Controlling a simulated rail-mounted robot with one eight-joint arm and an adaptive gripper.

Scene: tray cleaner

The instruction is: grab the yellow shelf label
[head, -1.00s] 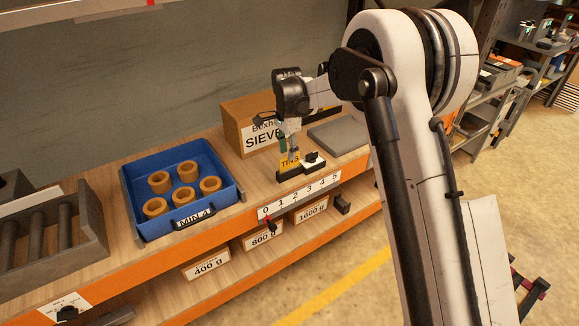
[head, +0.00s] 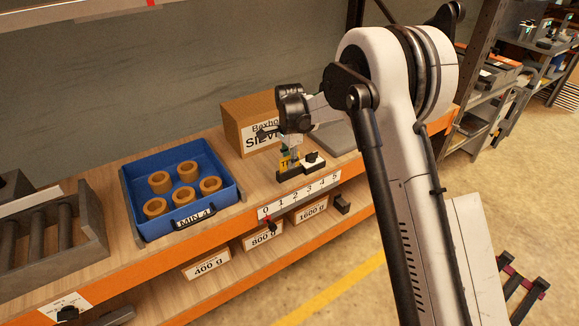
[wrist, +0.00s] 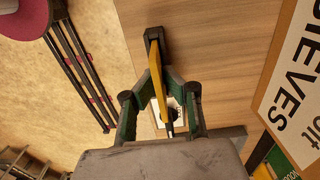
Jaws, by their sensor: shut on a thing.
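The yellow shelf label (head: 286,163) stands upright at a black holder (head: 293,174) near the shelf's front edge. In the wrist view the label (wrist: 154,78) shows edge-on as a yellow strip between green fingers. My gripper (head: 292,154) is over the label from above, and the wrist view shows my gripper (wrist: 161,88) shut on it. The label's lower edge is still at the holder; I cannot tell whether it touches. The fingers and wrist hide part of the label in the head view.
A blue tray (head: 228,194) with several tan rings stands to the left. A cardboard box (head: 232,126) marked SIEVES is close behind my gripper. A grey slab (head: 338,139) lies to the right. A numbered strip (head: 300,195) runs along the shelf edge.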

